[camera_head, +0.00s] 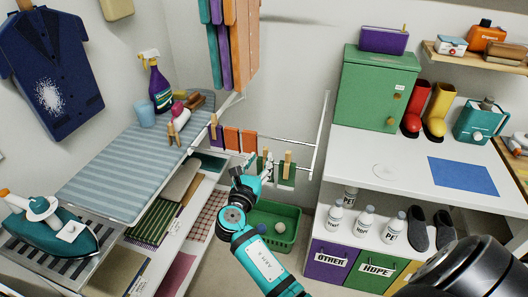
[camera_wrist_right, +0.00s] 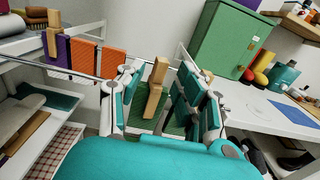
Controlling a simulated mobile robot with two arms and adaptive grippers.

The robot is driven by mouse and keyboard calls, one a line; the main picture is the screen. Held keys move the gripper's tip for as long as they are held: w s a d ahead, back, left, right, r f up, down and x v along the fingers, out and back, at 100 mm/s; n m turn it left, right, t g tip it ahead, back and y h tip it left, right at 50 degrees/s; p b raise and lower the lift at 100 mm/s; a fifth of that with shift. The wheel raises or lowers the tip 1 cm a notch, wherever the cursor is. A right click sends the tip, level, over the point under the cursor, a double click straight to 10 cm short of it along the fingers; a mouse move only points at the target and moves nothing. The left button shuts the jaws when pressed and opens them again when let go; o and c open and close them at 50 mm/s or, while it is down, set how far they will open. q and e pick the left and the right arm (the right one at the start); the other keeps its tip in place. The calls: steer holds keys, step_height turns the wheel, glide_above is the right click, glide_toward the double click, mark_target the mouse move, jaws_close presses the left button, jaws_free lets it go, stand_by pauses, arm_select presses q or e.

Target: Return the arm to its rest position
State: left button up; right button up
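My right gripper (camera_head: 257,172) is in front of the drying rack's rail (camera_head: 305,172) in the head view. In the right wrist view, its fingers (camera_wrist_right: 162,76) are apart with a clear gap. A wooden clothespin (camera_wrist_right: 155,90) on a green cloth (camera_wrist_right: 172,122) shows through that gap; the fingers do not appear to touch it, but the exact distance is hard to tell. In the head view, the clothespin (camera_head: 287,164) and green cloth (camera_head: 286,178) hang just right of the gripper. My right arm reaches up from the bottom middle. My left gripper is out of view.
Purple and orange cloths (camera_head: 232,139) hang on the rail left of the gripper. A green basket (camera_head: 262,236) stands below. An ironing board (camera_head: 125,165) and iron (camera_head: 50,235) are on the left. A white counter (camera_head: 400,160) with a green cabinet (camera_head: 372,90) is on the right.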

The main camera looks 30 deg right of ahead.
steer(key=v, duration=0.6)
steer(key=s+a+f+m+g+y, duration=0.1)
steer(key=a+f+y, duration=0.15)
steer(key=f, duration=0.85)
steer(key=s+a+f+m+g+y, duration=0.15)
steer(key=f+y, duration=0.25)
steer(key=f, duration=0.7)
steer(key=s+a+f+m+g+y, duration=0.1)
steer(key=s+f+m+y, duration=0.1)
steer(key=s+f, duration=0.45)
steer(key=s+a+f+m+g+y, duration=0.1)
steer(key=s+a+f+m+y, duration=0.15)
steer(key=f, duration=0.75)
steer(key=s+d+f+m+g+y, duration=0.1)
steer(key=s+f+m, duration=0.4)
steer(key=s, duration=0.6)
steer(key=s+f+m+g+y, duration=0.1)
steer(key=s+f+m+g, duration=0.2)
steer(key=s+f+m, duration=0.3)
steer(key=s+d+f+m+g, duration=0.1)
steer(key=s+f+m, duration=0.4)
steer(key=s, duration=1.1)
steer(key=shift+s+d+f+m+g+y, duration=0.3)
steer(key=shift+s+f+g+y, duration=0.1)
steer(key=shift+g, duration=0.15)
